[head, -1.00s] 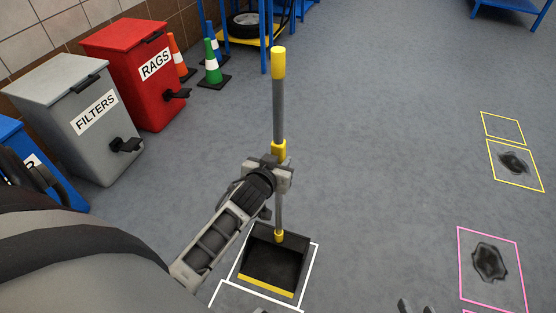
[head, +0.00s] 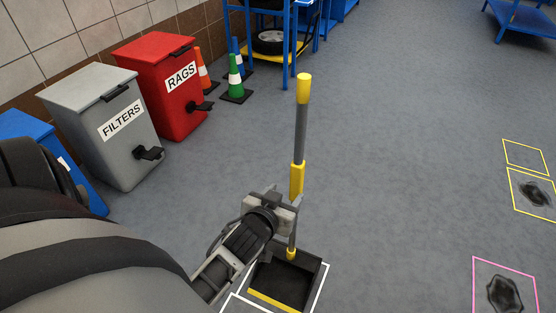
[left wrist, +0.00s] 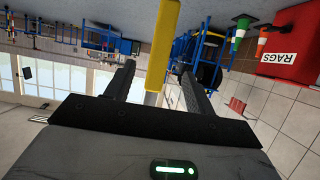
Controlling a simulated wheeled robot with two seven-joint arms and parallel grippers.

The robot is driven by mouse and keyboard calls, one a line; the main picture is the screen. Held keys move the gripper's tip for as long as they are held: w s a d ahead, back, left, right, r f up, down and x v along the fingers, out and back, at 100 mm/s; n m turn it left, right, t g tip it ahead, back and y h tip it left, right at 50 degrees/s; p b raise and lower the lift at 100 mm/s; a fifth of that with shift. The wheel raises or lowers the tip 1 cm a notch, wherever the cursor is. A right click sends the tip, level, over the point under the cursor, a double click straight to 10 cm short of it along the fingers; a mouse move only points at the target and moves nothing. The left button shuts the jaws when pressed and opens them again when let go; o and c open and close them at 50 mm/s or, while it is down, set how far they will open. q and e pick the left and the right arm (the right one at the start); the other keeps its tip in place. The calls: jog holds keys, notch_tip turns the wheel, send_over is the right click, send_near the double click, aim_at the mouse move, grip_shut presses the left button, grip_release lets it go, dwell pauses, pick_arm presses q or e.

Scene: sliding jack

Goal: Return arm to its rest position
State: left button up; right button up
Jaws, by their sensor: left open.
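A long-handled black dustpan (head: 285,284) with a yellow front lip sits on the floor within a white outline. Its upright grey handle has a yellow top (head: 304,88) and a yellow collar (head: 297,180). My left gripper (head: 284,204) is open beside the handle, just below the collar, and hides part of the shaft. In the left wrist view the yellow part of the handle (left wrist: 164,45) shows between the two spread fingers of my left gripper (left wrist: 157,68). I cannot tell whether they touch it. My right gripper is not in view.
Grey FILTERS bin (head: 107,130), red RAGS bin (head: 165,85) and a blue bin (head: 35,150) line the left wall. Cones (head: 236,80) and a blue rack (head: 270,42) stand behind. Floor stains (head: 505,293) lie in coloured outlines at right. The middle floor is clear.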

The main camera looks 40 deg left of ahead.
pick_arm(q)
jog(key=s+d+r+m+g+h, duration=0.1)
jog(key=s+d+r+m+h, duration=0.1)
jog(key=s+d+h, duration=0.45)
jog(key=s+d+r+m+g+h, duration=0.1)
jog(key=s+d+m, duration=0.2)
jog(key=d, duration=0.6)
notch_tip(320, 180, up, 10)
jog(key=s+a+y+p, duration=0.1)
jog(key=p, duration=1.2)
jog(key=shift+s+a+g+p, duration=0.2)
jog(key=shift+g+p, duration=0.1)
jog(key=shift+p, duration=0.1)
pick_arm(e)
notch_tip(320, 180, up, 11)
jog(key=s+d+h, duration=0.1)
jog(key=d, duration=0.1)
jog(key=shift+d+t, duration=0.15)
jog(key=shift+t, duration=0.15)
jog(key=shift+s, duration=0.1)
